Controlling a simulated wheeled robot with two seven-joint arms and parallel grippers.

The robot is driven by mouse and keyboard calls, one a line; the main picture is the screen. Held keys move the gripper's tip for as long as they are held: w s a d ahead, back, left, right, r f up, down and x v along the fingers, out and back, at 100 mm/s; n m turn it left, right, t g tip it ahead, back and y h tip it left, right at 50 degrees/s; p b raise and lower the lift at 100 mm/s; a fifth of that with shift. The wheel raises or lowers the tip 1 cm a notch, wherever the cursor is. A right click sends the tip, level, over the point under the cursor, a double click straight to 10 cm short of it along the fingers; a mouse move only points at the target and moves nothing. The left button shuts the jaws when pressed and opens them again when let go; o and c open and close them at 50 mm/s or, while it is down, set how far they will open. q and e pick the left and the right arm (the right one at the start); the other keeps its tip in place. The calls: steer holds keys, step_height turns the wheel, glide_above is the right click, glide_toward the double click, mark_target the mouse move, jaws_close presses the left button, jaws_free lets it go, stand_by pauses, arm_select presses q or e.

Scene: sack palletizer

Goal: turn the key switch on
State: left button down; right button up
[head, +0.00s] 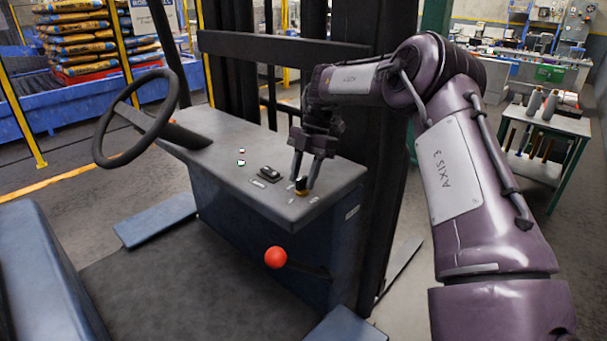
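The key switch (301,187), a small black knob with a yellow base, sits near the front right end of the grey console top (225,150). My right gripper (303,183) points down over it from above. Its two fingers are spread, one on each side of the knob, with the tips close to the panel. A narrow gap seems to show between the knob and the right finger. The switch's position is too small to read. My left gripper is out of view.
A black rocker switch (269,173) lies left of the key switch. A steering wheel (138,118) stands at the left. A red ball-topped lever (276,257) juts out below the console. A dark mast (367,180) stands close behind my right gripper.

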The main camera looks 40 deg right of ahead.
steer(key=shift+d, duration=0.1)
steer(key=shift+d+r+b, duration=0.15)
steer(key=shift+r+b, duration=0.15)
steer(key=shift+b, duration=0.05)
steer(key=v, duration=0.7)
steer(key=shift+b, duration=0.3)
